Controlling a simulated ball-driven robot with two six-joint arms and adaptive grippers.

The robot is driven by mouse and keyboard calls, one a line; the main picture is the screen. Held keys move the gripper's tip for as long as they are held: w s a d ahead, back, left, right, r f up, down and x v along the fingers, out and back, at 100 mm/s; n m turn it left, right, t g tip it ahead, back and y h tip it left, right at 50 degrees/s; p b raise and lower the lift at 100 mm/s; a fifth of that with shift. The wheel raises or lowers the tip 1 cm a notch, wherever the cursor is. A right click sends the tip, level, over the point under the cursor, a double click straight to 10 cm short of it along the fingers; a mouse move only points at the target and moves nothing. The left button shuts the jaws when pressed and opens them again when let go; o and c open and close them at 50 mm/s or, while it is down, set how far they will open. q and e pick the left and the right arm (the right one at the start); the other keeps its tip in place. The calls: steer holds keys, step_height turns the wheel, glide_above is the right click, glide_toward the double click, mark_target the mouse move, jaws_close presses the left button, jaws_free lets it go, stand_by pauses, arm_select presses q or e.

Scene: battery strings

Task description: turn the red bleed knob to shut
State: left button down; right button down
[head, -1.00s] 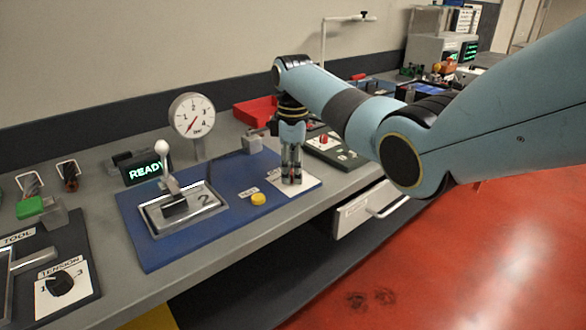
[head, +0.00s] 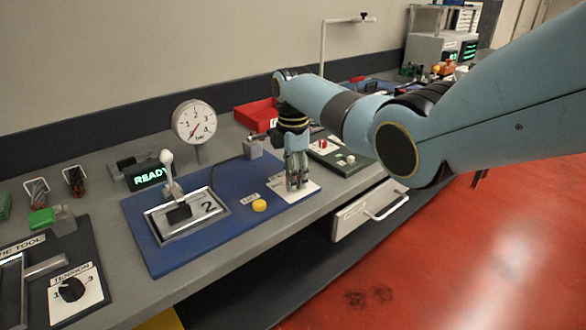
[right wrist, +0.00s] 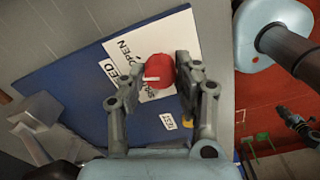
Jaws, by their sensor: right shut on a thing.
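The red bleed knob (right wrist: 160,70) shows in the right wrist view between the fingers of my right gripper (right wrist: 155,75). It has a white mark on its face, over a white card (right wrist: 150,40) lettered OPEN, with other lettering partly covered. My right gripper is shut on the knob. In the head view my right gripper (head: 296,185) points down at the white card (head: 308,190) on the right end of the blue board (head: 240,225), and its fingers hide the knob. I cannot tell the mark's exact setting. My left gripper is not in view.
On the blue board stand a lever (head: 170,180) in a metal frame, a yellow button (head: 259,205) and a grey block (head: 252,148). A pressure gauge (head: 195,122) and a READY display (head: 150,177) stand behind. A red tray (head: 255,114) lies beyond. An open drawer (head: 370,210) juts out below.

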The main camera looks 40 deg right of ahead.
steer(key=n+p, duration=0.1)
steer(key=n, duration=0.2)
steer(key=shift+r, duration=0.1)
steer(key=n+p, duration=0.1)
steer(key=n, duration=0.2)
steer(key=n+p, duration=0.1)
steer(key=n, duration=0.5)
steer(key=shift+n, duration=0.3)
stand_by(0.3)
steer(key=c, duration=0.9)
jaws_free()
steer(key=shift+c, duration=0.2)
step_height(320, 180, up, 12)
